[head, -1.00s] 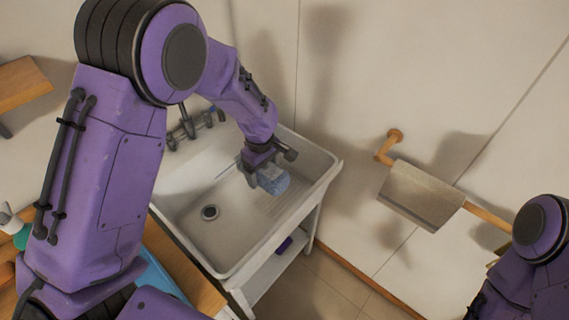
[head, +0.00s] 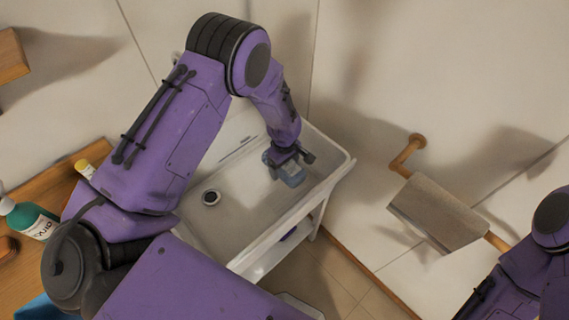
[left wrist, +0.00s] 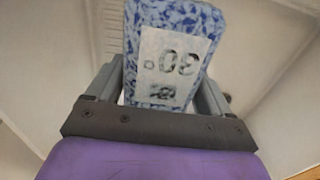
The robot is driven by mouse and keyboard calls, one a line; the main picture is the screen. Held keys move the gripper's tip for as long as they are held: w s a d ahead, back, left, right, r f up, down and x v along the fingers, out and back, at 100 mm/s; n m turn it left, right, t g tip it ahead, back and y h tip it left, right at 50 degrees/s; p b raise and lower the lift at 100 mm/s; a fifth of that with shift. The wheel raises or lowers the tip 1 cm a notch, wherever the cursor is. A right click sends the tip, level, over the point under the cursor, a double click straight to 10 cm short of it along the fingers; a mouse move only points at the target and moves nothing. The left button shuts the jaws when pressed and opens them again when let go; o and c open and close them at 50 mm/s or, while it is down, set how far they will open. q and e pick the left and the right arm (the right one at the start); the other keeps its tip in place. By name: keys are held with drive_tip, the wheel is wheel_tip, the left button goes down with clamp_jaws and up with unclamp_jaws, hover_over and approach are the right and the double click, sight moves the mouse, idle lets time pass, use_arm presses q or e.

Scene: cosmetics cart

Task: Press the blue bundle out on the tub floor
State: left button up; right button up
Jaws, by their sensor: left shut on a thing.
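The blue bundle (head: 292,176) is a mottled blue and white block. In the left wrist view the bundle (left wrist: 172,28) shows a pale label with mirrored "30°" on its near face. My left gripper (head: 287,162) is shut on it, with one finger on each side. The gripper holds it inside the white tub (head: 335,160), toward the right part of the basin. I cannot tell whether the bundle touches the tub floor (head: 238,212). My right gripper is out of view; only part of my right arm shows at the lower right.
A dark round drain (head: 211,197) lies in the tub floor left of the bundle. A grey towel (head: 438,212) hangs from a wooden wall rail at right. A green bottle (head: 32,219) stands on a wooden surface at left. The tub floor around the drain is clear.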

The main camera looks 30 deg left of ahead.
use_arm(q)
drive_tip(key=shift+w+f, duration=0.1)
drive_tip(key=shift+f, duration=0.45)
drive_tip(key=b, duration=1)
approach(284, 192)
wheel_tip(284, 192, down, 5)
drive_tip(key=shift+w+f, duration=0.1)
drive_tip(key=shift+w, duration=0.05)
drive_tip(key=shift+f+b, duration=0.4)
drive_tip(key=shift+f, duration=0.15)
idle(0.8)
drive_tip(key=shift+f+p, duration=0.1)
drive_tip(key=shift+p, duration=0.2)
idle(1.2)
idle(2.3)
